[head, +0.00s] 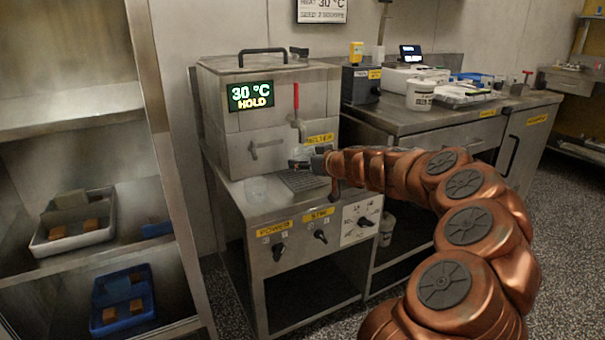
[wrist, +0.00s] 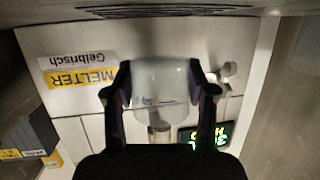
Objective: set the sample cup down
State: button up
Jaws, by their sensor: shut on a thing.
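My gripper (wrist: 160,84) is shut on a clear sample cup (wrist: 160,75), with one dark finger on each side in the wrist view. That view is upside down, with the drip grate (wrist: 170,11) at its top edge. The cup looks empty or nearly so. In the head view my gripper (head: 304,163) is in front of the melter (head: 268,125), just above the drip grate (head: 297,184). The held cup is small and hard to make out there. I cannot tell whether it touches the grate.
The tap with a red handle (head: 296,98) is above my gripper. A counter (head: 430,118) with a white tub (head: 419,95) is on the right. Shelves with trays (head: 75,235) are on the left.

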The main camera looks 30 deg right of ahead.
aim_at(304, 179)
jog(key=shift+w+f+b, duration=0.2)
jog(key=shift+f+b, duration=0.4)
jog(key=shift+f, duration=1.15)
jog(key=shift+f, duration=0.15)
jog(key=o, duration=1.1)
jog(key=shift+s+r, duration=0.15)
jog(key=shift+r, duration=0.1)
jog(key=p+v, duration=0.1)
jog(key=v, duration=0.9)
jog(key=shift+s+r, duration=0.1)
jog(key=shift+s+r+p, duration=0.15)
jog(key=shift+s+p, duration=0.15)
jog(key=shift+s, duration=0.4)
